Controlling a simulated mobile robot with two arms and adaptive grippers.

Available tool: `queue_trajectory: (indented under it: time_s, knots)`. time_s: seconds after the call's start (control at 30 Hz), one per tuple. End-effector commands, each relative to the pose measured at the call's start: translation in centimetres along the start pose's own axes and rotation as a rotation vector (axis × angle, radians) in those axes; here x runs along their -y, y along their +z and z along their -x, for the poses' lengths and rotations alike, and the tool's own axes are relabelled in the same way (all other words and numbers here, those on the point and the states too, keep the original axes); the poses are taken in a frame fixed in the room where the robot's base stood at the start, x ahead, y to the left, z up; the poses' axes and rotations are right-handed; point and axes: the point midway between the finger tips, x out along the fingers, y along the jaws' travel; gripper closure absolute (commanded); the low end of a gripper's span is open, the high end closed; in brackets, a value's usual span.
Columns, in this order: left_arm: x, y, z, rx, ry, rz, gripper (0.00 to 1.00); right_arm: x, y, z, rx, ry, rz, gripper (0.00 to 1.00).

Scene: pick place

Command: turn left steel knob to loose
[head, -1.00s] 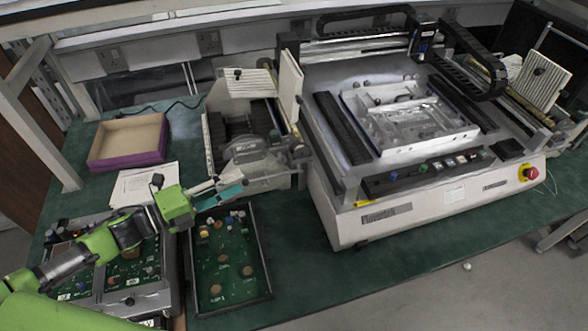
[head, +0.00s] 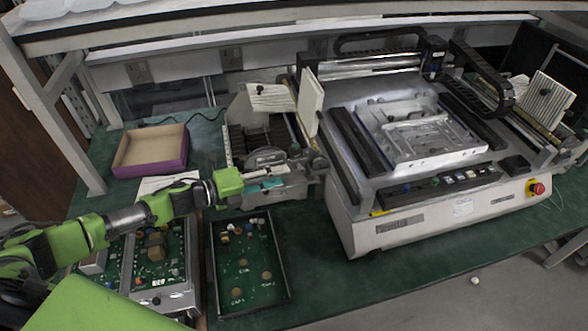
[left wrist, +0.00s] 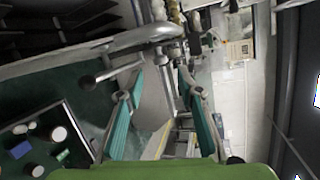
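My left gripper (head: 270,185) is at the front of the grey metal unit (head: 268,158) left of the big white machine. In the left wrist view its two teal fingers (left wrist: 160,118) are apart, with a grey metal plate (left wrist: 154,100) visible between and beyond them. A curved steel part (left wrist: 140,38) and a short steel rod with a rounded end (left wrist: 90,82) show ahead of the fingers, the rod to the left. I cannot tell which part is the left steel knob. No grip on anything shows. My right gripper is not in view.
The white machine (head: 420,221) stands right of the gripper. A framed green circuit board (head: 242,285) lies below the gripper, with another board tray (head: 187,255) to its left. A purple-sided box (head: 150,170) stands at the back left.

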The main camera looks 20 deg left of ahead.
Motion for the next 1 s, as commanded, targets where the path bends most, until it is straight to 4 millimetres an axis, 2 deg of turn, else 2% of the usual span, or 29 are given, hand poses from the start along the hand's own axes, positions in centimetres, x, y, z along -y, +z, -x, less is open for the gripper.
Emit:
queue_trajectory:
  time_s: [0.1, 0.3, 0.5, 0.73, 0.77, 0.87, 1.0]
  knots:
    - [0.5, 0.1, -2.4, 0.002, -0.004, 0.001, 0.66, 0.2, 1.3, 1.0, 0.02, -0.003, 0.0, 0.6]
    - [0.2, 0.1, -4.9, 0.001, -0.002, 0.001, 0.66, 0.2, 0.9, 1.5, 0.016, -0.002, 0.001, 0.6]
    - [0.1, 0.0, -5.8, 0.0, 0.0, -0.001, 0.66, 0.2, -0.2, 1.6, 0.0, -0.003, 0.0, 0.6]
    - [0.0, 0.0, -5.9, 0.0, 0.0, 0.0, 0.66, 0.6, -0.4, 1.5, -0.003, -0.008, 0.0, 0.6]
    - [0.0, 0.0, -5.9, 0.0, 0.0, 0.0, 0.71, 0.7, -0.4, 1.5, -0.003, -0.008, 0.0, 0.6]
    - [0.0, 0.0, -5.8, 0.0, 0.0, 0.0, 0.97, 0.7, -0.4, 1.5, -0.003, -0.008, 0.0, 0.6]
    - [0.0, 0.0, -5.8, 0.0, 0.0, 0.0, 1.0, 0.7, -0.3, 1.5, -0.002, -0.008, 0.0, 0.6]
